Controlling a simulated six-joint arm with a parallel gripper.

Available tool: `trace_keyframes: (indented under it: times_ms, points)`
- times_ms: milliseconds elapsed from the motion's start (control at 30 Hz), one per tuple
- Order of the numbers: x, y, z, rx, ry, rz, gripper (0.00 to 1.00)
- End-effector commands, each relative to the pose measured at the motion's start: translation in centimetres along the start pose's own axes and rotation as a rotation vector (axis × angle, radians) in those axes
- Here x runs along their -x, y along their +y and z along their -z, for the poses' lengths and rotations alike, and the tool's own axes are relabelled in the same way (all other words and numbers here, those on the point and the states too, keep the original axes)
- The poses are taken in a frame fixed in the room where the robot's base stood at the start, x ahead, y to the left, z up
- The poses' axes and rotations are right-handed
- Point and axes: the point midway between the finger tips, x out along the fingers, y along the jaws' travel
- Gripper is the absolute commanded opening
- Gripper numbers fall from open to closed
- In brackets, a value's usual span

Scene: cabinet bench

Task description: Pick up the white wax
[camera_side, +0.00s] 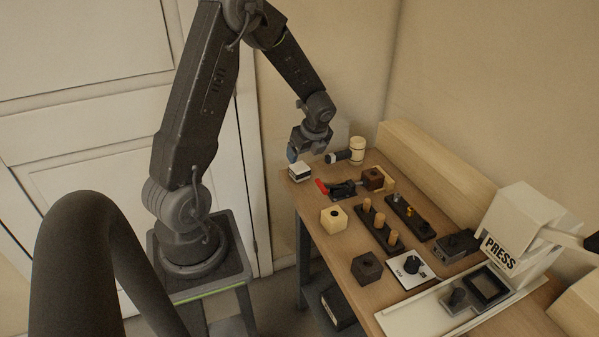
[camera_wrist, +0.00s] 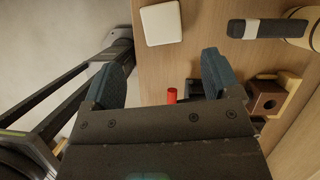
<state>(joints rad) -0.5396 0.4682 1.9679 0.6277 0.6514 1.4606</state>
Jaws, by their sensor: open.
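The white wax (camera_side: 299,168) appears as a small white block with a dark band at its side, at the bench's far left corner. In the wrist view the white wax (camera_wrist: 162,23) is a pale rounded square, near the bench edge and ahead of the fingertips. My gripper (camera_side: 293,152) is above the bench corner, over or just behind the block; the exact height gap is hard to tell. In the wrist view my gripper (camera_wrist: 163,75) has its two blue-grey fingers spread wide with nothing between them. The block is apart from both fingers.
A mallet with a cream head (camera_side: 357,149) lies right of the wax. A red-handled clamp (camera_side: 343,187) is nearby, with a dark brown block (camera_side: 373,179) by it. A cream block (camera_side: 334,219), peg racks and a white press (camera_side: 515,240) stand farther along the bench (camera_side: 318,246).

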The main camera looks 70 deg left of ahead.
Motion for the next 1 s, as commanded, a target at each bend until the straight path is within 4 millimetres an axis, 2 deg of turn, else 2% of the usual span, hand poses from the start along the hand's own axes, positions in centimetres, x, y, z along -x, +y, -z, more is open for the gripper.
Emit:
trace_keyframes:
  times_ms: [33,133,433,700,1000]
  points:
    - [-1.1,0.1,0.0,0.0,0.002,-0.005,0.83]
    - [-2.7,0.0,0.0,0.0,0.001,-0.003,0.83]
    - [-5.1,-0.1,-0.1,0.002,0.002,-0.001,0.83]
    - [-8.8,-0.3,-0.3,0.003,0.002,-0.001,0.83]
    - [-9.4,-0.3,-0.3,0.002,0.001,0.002,0.83]
